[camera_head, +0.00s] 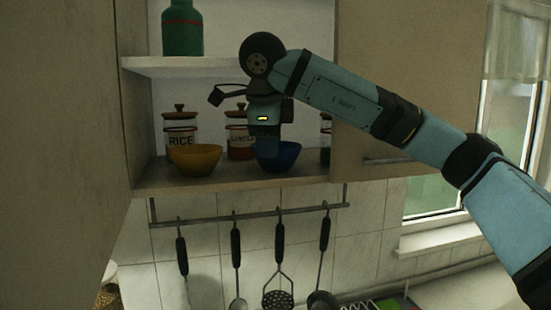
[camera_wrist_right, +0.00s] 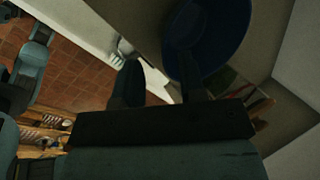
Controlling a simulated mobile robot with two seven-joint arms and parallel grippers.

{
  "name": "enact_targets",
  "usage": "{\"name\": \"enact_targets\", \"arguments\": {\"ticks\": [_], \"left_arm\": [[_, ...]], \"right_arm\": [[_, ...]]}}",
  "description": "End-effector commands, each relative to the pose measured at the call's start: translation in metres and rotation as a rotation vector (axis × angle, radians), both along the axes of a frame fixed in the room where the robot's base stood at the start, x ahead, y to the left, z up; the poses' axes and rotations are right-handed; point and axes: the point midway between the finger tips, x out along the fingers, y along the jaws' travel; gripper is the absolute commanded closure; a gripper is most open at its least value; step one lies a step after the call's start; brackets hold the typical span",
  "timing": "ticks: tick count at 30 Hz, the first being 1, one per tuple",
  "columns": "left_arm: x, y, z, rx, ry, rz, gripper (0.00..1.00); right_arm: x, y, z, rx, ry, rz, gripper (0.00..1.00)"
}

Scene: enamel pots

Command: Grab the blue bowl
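The blue bowl (camera_head: 285,157) stands on the lower shelf of the open cabinet, right of the yellow bowl. My right gripper (camera_head: 267,150) comes down in front of its left side and hides part of it. In the right wrist view the blue bowl (camera_wrist_right: 232,38) is at the top. One finger of my right gripper (camera_wrist_right: 158,58) overlaps the bowl and the other is apart from it, outside its rim. The fingers are spread with a gap between them. Contact with the bowl cannot be told. My left gripper is not in view.
The yellow bowl (camera_head: 195,159) stands left on the same shelf. A RICE canister (camera_head: 180,132) and another canister (camera_head: 239,142) stand behind. A green bottle (camera_head: 183,30) is on the upper shelf (camera_head: 215,67). Utensils hang from a rail (camera_head: 260,211) below.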

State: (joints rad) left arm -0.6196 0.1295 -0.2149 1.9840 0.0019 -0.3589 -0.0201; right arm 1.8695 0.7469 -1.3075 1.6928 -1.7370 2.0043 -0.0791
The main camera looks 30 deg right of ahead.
Motion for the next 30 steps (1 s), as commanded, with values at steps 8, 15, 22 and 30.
{"name": "enact_targets", "arguments": {"ticks": [8,15,22,30], "left_arm": [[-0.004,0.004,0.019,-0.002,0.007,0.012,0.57],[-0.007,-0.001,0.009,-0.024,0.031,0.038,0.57],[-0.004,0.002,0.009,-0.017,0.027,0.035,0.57],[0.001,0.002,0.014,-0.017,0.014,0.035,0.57]], "right_arm": [[0.013,-0.018,-0.032,0.001,0.003,-0.002,0.63],[0.016,-0.020,-0.042,0.001,0.001,-0.001,0.63],[0.016,-0.020,-0.042,0.002,0.001,0.000,0.92],[0.015,-0.020,-0.042,0.002,0.001,0.000,1.00]]}}
